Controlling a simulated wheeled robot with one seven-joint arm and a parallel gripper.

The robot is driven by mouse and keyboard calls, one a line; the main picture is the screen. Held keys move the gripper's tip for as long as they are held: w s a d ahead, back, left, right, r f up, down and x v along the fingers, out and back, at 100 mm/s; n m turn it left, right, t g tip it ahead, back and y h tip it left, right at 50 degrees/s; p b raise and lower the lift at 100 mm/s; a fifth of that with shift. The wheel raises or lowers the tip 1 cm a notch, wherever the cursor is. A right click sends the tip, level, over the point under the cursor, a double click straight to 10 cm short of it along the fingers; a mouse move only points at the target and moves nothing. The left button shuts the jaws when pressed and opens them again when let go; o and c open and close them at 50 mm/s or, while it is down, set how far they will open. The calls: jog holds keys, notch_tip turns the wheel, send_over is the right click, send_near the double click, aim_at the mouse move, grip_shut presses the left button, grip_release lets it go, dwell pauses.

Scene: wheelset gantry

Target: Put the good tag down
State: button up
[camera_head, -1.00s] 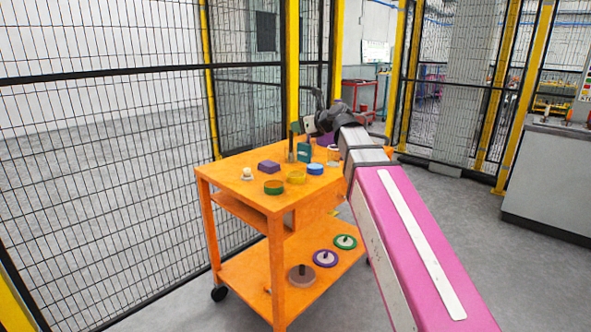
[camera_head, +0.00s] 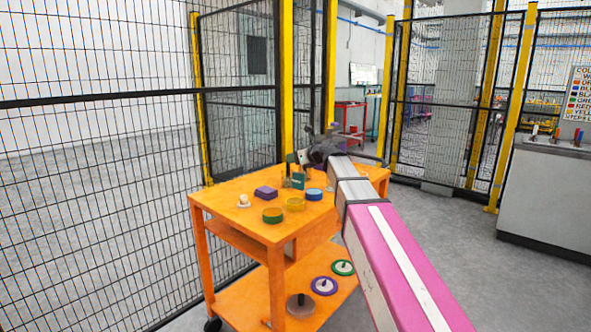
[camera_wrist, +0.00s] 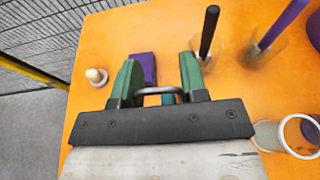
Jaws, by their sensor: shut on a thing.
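My gripper (camera_wrist: 158,76) has two green fingers pointing down at the orange trolley top (camera_wrist: 110,40). In the wrist view, a grey bar or loop (camera_wrist: 160,90) with a small teal piece (camera_wrist: 168,98) shows between the fingers. I take this to be the good tag; most of it is hidden and its face cannot be read. The fingers are closed on it. In the head view, the green fingers of my gripper (camera_head: 293,168) are over the trolley's far part, behind a purple block (camera_head: 265,192). I cannot tell whether the tag touches the trolley top.
A white knob (camera_wrist: 97,76) stands left of the purple block. A black rod (camera_wrist: 209,30) and a purple rod (camera_wrist: 275,28) stand in clear cups; another cup (camera_wrist: 268,135) is near right. Green (camera_head: 272,215), yellow (camera_head: 295,204) and blue (camera_head: 314,194) round pieces sit nearby. Mesh fence stands behind.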

jog(key=shift+w+f, duration=0.25)
jog(key=shift+w, duration=0.1)
jog(key=shift+f, duration=1.95)
jog(key=o, duration=1.1)
jog(key=shift+f, duration=0.1)
jog(key=shift+o, duration=0.2)
